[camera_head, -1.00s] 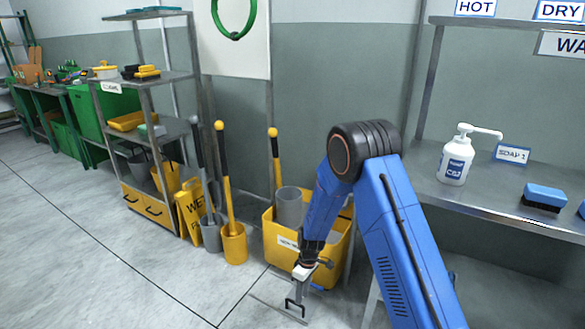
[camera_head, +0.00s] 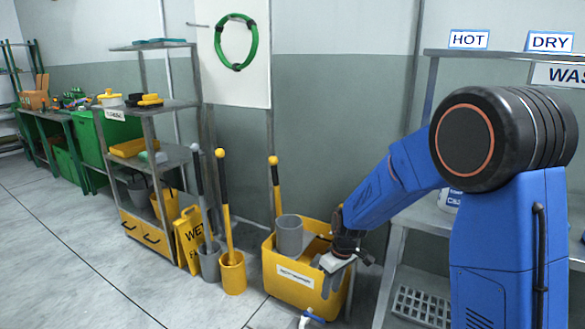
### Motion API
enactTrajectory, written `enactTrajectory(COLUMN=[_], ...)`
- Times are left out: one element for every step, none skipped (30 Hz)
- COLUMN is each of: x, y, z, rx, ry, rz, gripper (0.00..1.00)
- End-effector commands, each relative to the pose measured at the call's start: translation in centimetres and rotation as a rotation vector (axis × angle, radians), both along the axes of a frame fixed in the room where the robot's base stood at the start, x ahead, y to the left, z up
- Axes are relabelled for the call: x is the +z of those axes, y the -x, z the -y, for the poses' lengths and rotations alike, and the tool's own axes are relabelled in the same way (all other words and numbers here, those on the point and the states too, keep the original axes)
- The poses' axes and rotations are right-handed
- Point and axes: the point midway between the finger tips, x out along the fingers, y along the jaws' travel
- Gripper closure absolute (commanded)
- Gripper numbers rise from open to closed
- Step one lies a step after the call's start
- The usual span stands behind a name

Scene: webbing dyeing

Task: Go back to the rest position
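My gripper (camera_head: 330,284) hangs at the end of my blue arm, in front of the right part of the yellow mop bucket (camera_head: 292,284). It points downward, with a pale plate above grey fingers. The fingers are small and blend with the bucket behind, so I cannot tell whether they are apart. I see no object clearly held in them. My arm's raised elbow fills the right side of the view.
A steel bench (camera_head: 421,222) stands at right, its soap bottle (camera_head: 449,200) mostly hidden by my arm. A small blue-and-white item (camera_head: 311,318) shows at the bottom edge. Mops and a yellow wet-floor sign (camera_head: 188,239) stand left. The left floor is clear.

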Motion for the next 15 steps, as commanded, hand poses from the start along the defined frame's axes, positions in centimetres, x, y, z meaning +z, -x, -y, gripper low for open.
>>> enactTrajectory(x=[1.5, 2.3, 3.3, 4.0, 4.7, 5.6, 6.3, 7.0, 7.9, 8.5, 9.1, 9.9, 10.5, 11.1, 11.8], y=[0.6, 1.0, 1.5, 1.9, 2.3, 2.8, 3.3, 3.7, 4.3, 4.8, 5.3, 6.0, 6.5, 6.9, 7.7], z=[0.6, 1.0, 1.5, 1.9, 2.2, 2.7, 3.1, 3.4, 3.9, 4.3, 4.6, 5.1, 5.5, 5.8, 6.3], rx=[-0.019, -0.031, -0.046, -0.059, -0.071, -0.087, -0.1, -0.111, -0.129, -0.141, -0.152, -0.169, -0.181, -0.194, -0.21], ry=[-0.002, -0.003, -0.002, -0.003, -0.003, -0.003, -0.003, -0.004, -0.004, -0.006, -0.005, -0.005, -0.005, -0.006, -0.006], rz=[0.013, 0.018, 0.026, 0.032, 0.037, 0.043, 0.049, 0.054, 0.062, 0.068, 0.073, 0.08, 0.086, 0.092, 0.099], gripper=[0.69, 0.69, 0.69, 0.69, 0.69, 0.69, 0.69, 0.69, 0.69, 0.69, 0.69, 0.69, 0.69, 0.69, 0.69])
